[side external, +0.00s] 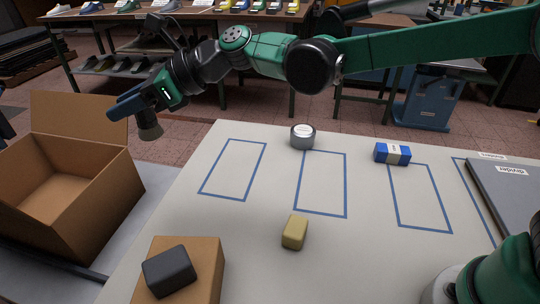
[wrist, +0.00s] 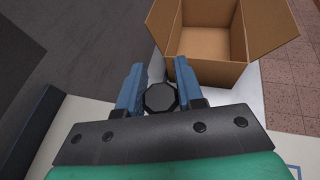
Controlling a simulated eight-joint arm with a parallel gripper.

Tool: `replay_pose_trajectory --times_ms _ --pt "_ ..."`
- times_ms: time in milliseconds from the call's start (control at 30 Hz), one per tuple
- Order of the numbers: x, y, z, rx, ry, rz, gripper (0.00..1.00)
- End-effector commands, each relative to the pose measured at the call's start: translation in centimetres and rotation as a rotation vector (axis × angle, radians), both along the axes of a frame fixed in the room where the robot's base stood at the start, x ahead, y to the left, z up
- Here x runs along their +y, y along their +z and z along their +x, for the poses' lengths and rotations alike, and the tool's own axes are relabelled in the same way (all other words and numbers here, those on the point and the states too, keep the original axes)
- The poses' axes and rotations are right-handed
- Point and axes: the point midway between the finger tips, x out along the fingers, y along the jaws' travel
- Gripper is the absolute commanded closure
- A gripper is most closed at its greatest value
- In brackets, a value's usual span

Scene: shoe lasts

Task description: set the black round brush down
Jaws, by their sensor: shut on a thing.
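The black round brush (side external: 149,127) hangs below my gripper (side external: 133,106) in the side view, in the air at the upper left, beyond the table's left edge. My gripper's blue fingers are shut on it. In the wrist view, the brush (wrist: 160,98) shows as a dark many-sided end between the blue fingers of my gripper (wrist: 158,73). A grey part shows past it, and I cannot tell what that part is. The brush touches no surface that I can see.
An open cardboard box (side external: 108,207) stands left of the white table (side external: 270,180). The table has blue outlined rectangles, a grey round tin (side external: 302,139), a blue block (side external: 392,154) and a yellow block (side external: 295,231). A dark block (side external: 169,269) sits on a smaller carton (side external: 207,262).

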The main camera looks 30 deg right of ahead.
Motion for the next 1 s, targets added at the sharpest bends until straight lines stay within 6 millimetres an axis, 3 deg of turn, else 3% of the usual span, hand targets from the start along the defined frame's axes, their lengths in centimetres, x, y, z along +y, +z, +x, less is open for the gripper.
replay_pose_trajectory --times_ms 167,400,600,767,1000 --pt "-2.4 1.1 1.9 0.000 -0.056 0.000 1.00" --pt "-10.4 1.4 7.0 0.001 -0.227 0.001 1.00" --pt "-14.2 1.0 8.8 0.001 -0.301 0.002 1.00" --pt "-14.6 -2.1 8.9 0.001 -0.308 0.002 1.00" --pt "-14.5 -9.4 8.9 0.002 -0.307 0.002 1.00"
